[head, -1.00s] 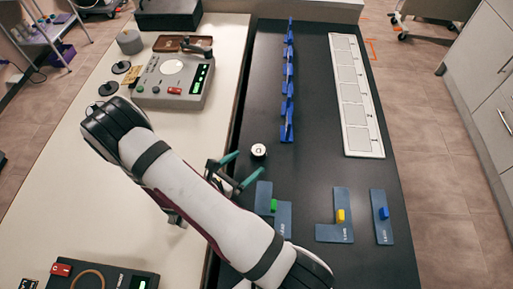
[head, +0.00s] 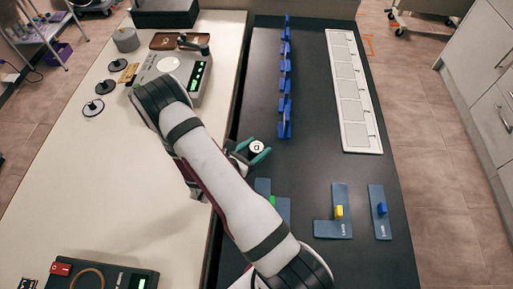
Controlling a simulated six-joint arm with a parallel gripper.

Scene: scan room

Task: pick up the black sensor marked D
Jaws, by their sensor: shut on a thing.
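A small round black sensor (head: 257,147) with a white top stands on the dark table, near its left edge. Its top bears a dark mark, too small to read surely as D. My gripper (head: 253,152) reaches it from the left, with its green fingers on either side of the sensor. The fingers are shut on it. The sensor's lower side is partly hidden by the fingers, and I cannot tell whether it is clear of the table.
A row of blue upright holders (head: 285,85) stands behind the sensor. A white sectioned tray (head: 347,65) lies to the right. Blue plates with a yellow block (head: 339,212) and a blue block (head: 382,209) lie in front. Black discs (head: 104,86) sit on the pale table.

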